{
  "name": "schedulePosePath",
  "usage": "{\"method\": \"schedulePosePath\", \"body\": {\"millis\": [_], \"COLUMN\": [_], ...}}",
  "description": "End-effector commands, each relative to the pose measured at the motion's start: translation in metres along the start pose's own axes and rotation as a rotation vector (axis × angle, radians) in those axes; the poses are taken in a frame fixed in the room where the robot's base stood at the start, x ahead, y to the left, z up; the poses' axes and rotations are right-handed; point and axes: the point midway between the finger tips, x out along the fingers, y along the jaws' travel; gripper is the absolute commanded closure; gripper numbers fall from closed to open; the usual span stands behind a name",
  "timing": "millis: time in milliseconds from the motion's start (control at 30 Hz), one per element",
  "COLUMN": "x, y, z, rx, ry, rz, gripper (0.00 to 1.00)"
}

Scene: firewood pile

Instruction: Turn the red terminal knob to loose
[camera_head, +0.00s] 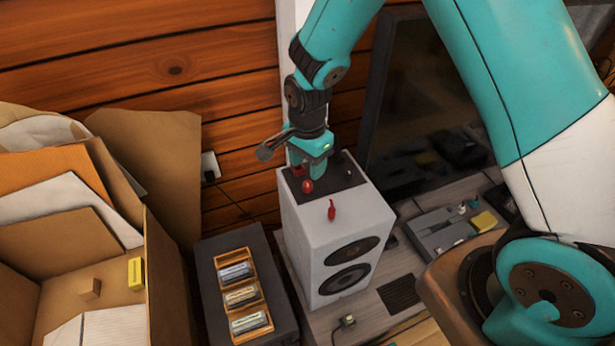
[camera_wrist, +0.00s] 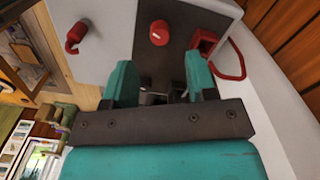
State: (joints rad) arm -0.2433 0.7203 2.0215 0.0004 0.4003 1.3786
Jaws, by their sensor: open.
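The red terminal knob (camera_head: 307,186) stands on the dark panel on top of a white speaker box (camera_head: 300,235). In the wrist view the red knob (camera_wrist: 159,33) is a short round cap, ahead of the fingertips and roughly centred between them. My gripper (camera_head: 312,165) hangs above the panel, close to the knob. In the wrist view my gripper (camera_wrist: 160,78) has its two teal fingers spread apart with nothing between them. The knob appears clear of both fingers; its exact height gap cannot be told.
A red looped piece (camera_wrist: 227,62) lies right of the knob in the wrist view. A dark monitor (camera_head: 420,95) stands at right, a battery tray (camera_head: 243,295) at left, and a cardboard box (camera_head: 165,260) beyond it.

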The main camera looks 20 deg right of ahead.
Motion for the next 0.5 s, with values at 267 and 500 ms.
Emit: {"method": "schedulePosePath", "body": {"millis": [267, 500], "x": [0.048, 0.063], "y": [0.0, 0.0], "z": [0.0, 0.0], "rx": [-0.001, -0.001], "ry": [-0.001, 0.0], "rz": [0.002, -0.001], "gripper": [0.48, 0.48]}}
